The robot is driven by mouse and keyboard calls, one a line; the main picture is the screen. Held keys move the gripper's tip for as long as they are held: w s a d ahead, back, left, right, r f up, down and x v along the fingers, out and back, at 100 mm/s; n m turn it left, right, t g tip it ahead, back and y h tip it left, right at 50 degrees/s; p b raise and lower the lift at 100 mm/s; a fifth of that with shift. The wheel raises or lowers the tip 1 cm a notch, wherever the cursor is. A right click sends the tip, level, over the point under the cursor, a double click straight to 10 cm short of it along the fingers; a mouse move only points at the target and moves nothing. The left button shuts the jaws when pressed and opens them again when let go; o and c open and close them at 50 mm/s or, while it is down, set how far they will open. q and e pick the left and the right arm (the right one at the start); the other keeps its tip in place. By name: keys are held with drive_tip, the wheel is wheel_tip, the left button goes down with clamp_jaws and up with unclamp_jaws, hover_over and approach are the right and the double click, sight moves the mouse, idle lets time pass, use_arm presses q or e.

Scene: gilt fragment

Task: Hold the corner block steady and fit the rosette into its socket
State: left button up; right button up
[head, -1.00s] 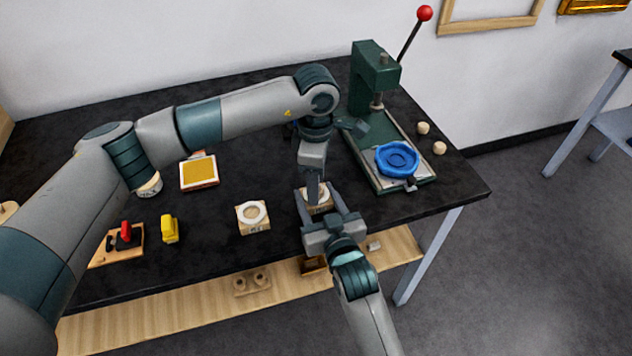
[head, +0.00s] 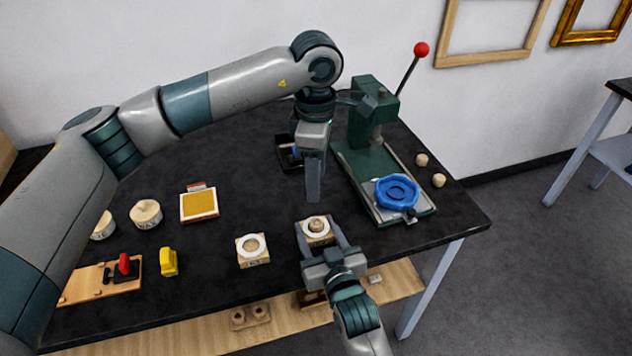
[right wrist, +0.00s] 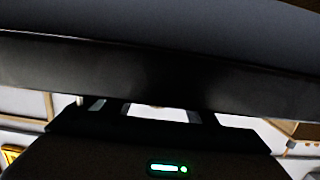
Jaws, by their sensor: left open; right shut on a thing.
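The corner block (head: 316,239) is a small pale wooden block with a white ring on top, near the table's front edge in the head view. A small round tan piece, apparently the rosette (head: 317,224), sits inside the ring; I cannot tell whether it is fully seated. My right gripper (head: 320,225) is shut on the block, one finger on each side. My left gripper (head: 313,197) is open and empty, above and behind the block, apart from it. Its fingers overlap in this view. The right wrist view shows mostly dark, blurred surfaces and no clear block.
A similar block (head: 252,261) with a ring stands to the left. A green press (head: 372,160) with a blue round piece (head: 398,192) stands to the right. A yellow pad (head: 199,205), a yellow item (head: 168,262) and round containers (head: 146,212) lie left. The middle is clear.

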idle(0.3)
drive_tip(key=o, duration=1.1)
drive_tip(key=v, duration=1.2)
drive_tip(key=shift+f, duration=0.1)
